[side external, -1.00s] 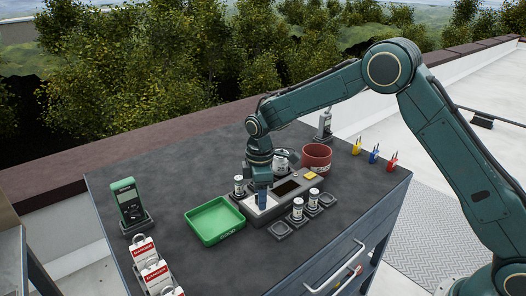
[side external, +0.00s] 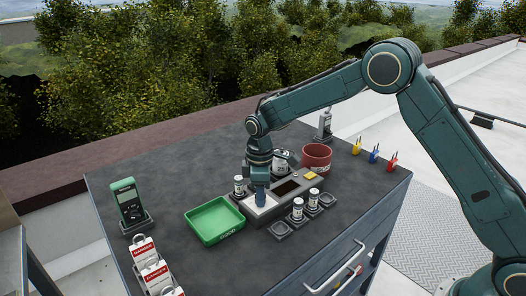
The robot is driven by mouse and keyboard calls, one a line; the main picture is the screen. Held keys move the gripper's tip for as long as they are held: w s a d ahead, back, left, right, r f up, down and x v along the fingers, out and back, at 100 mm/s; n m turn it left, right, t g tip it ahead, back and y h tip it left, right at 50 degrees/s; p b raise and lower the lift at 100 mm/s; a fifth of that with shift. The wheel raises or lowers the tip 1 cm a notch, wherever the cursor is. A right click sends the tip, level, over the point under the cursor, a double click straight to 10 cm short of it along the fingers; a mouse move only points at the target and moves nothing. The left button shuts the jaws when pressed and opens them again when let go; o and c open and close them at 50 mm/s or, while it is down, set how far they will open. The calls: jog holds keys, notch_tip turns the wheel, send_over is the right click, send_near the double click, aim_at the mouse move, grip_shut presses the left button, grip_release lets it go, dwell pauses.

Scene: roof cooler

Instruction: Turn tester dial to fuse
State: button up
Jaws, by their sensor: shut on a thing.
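The tester appears to be the long grey box (side external: 286,188) in the middle of the bench, with a dark screen and a pale panel (side external: 265,208) at its left end. My gripper (side external: 261,197) points down over that pale panel, with its fingertips at the panel surface. It is shut on what appears to be the tester's dial. The dial is hidden behind the fingers, so I cannot read its position.
A green tray (side external: 214,221) lies left of the tester. A green handheld meter (side external: 130,203) stands far left, and danger tags (side external: 149,262) are at the front left. Small canisters (side external: 298,209) stand in front of the tester. A red-brown bowl (side external: 317,157) sits behind it.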

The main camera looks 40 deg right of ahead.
jog(key=m, duration=0.5)
jog(key=shift+m, duration=0.3)
dwell(0.4)
jog(key=o, duration=1)
jog(key=shift+r, duration=0.15)
notch_tip(320, 180, up, 14)
jog(key=shift+f, duration=0.2)
